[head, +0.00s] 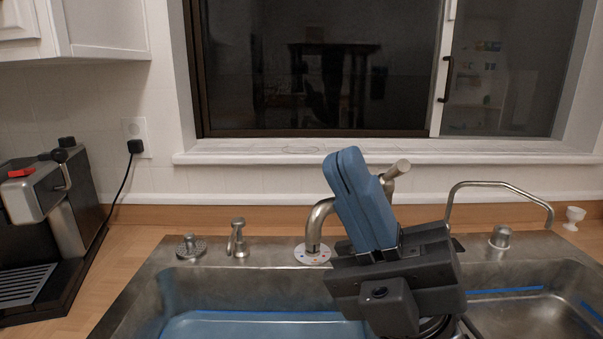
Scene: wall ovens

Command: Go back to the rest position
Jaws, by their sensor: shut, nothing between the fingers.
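My gripper (347,160) shows right of centre in the head view, with blue fingers pointing up and slightly left from a dark body. The fingers lie together with only a thin dark line between them, and they hold nothing. My gripper is in front of the metal faucet (315,230) and hides part of it. I cannot tell how far apart the two are.
A steel sink (240,275) spans the front, with a second basin (525,315) at right. A thin curved tap (500,184) stands behind that basin. A coffee machine (70,240) stands at left on the wooden counter (135,250). A window (320,70) is behind.

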